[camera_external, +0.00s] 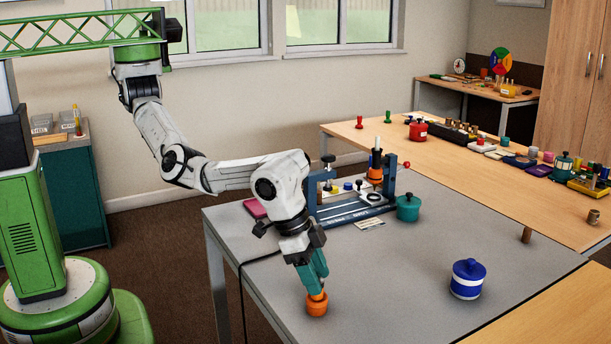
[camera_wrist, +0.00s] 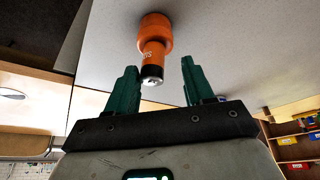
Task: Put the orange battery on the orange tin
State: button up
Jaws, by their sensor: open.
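The orange tin (camera_external: 317,304) stands on the grey table near its front edge, just below my gripper (camera_external: 314,277). In the wrist view the orange tin (camera_wrist: 156,22) is at the top. The orange battery (camera_wrist: 152,50), with a black band and metal tip, stands on or in the tin's top; its exact seating is hidden. My gripper (camera_wrist: 156,64) is open. In the external view the fingers hide the battery.
A blue tin (camera_external: 467,279) with a white band stands to the right. A green pot (camera_external: 408,207) is behind, beside a blue rig (camera_external: 350,213) holding an upright black-and-orange piece (camera_external: 376,160). The table between gripper and blue tin is clear.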

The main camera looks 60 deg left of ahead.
jog(key=p+v, duration=0.1)
jog(key=v, duration=1)
jog(key=shift+p, duration=0.35)
